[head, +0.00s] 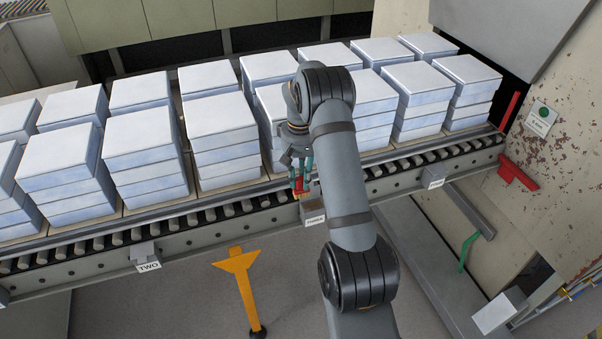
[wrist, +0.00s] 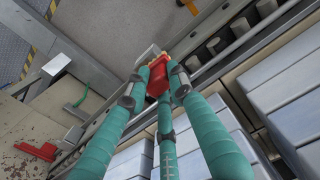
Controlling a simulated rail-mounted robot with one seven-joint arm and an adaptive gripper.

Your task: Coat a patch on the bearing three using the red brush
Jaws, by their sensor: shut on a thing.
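My gripper (head: 301,180) has teal fingers and is shut on the red brush (head: 299,187) at the front edge of the roller conveyor. The wrist view shows the red brush (wrist: 158,77) between the fingertips (wrist: 160,72), its pale end away from the camera. Bearing three (head: 313,210) is a block on the conveyor's front rail with a label reading THREE. In the head view it lies just below and right of the brush. In the wrist view the grey block (wrist: 147,55) is partly hidden behind the brush. I cannot tell whether the brush touches it.
Stacks of pale slabs (head: 219,128) fill the conveyor behind my gripper. Bearing two (head: 147,252) is farther left; another labelled bearing (head: 434,177) is on the right. A yellow stand (head: 239,282) stands in front. A red bracket (head: 518,173) is by the right wall.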

